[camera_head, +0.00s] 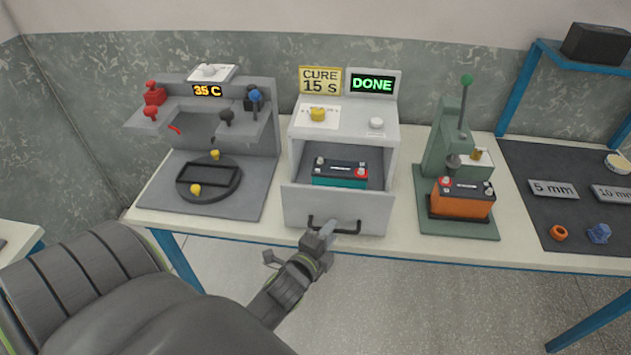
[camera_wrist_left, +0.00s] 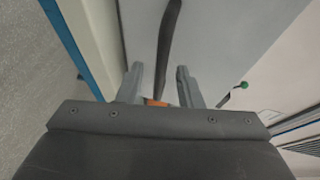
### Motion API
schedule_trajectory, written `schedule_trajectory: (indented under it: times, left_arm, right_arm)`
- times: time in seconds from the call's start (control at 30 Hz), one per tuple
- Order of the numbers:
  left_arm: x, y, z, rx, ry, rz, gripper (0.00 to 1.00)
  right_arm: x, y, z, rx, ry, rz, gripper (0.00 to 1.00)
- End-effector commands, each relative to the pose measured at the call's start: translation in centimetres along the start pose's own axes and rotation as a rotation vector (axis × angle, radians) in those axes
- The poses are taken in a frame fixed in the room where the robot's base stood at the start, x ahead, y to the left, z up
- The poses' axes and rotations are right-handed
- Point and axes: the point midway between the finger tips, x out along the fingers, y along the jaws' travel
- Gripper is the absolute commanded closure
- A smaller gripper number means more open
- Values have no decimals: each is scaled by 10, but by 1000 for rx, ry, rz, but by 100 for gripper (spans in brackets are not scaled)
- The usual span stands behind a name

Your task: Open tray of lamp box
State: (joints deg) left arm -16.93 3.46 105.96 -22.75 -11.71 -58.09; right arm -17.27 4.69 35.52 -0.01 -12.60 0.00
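The lamp box (camera_head: 343,132) is a white cabinet on the bench, with a yellow knob, a white button and a green "DONE" display (camera_head: 372,84). Its tray (camera_head: 337,207) stands out at the front, and a teal battery with a black top (camera_head: 340,172) shows upright in it. The dark tray handle (camera_head: 346,226) is on the tray's front; it also shows in the wrist view (camera_wrist_left: 170,45). My right gripper is out of view.
Left of the lamp box is a grey station (camera_head: 262,165) reading "35 C" with a round black fixture. Right is a green press (camera_head: 447,150) with an orange battery (camera_head: 463,198). A dark mat (camera_head: 565,180) with size labels lies farther right. Floor is open before the bench.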

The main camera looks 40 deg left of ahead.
Motion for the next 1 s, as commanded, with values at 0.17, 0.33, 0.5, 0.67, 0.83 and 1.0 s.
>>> schedule_trajectory:
  times: [0.17, 0.33, 0.5, 0.67, 0.83, 1.0]
  left_arm:
    - [-24, 0, 0, -3, -2, 4, 68]
    - [-59, -2, 0, -3, -4, 5, 68]
    - [-94, -5, 0, -2, -3, 5, 68]
    - [-117, -5, 0, -2, -3, 5, 68]
    - [-150, -1, 0, 0, -3, 5, 68]
    - [-166, 0, 0, -1, -2, 1, 68]
  right_arm:
    - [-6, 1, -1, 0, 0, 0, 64]
    - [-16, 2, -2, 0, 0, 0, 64]
    - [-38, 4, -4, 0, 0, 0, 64]
    - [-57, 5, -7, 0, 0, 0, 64]
    - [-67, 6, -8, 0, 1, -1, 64]
    - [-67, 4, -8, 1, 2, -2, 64]
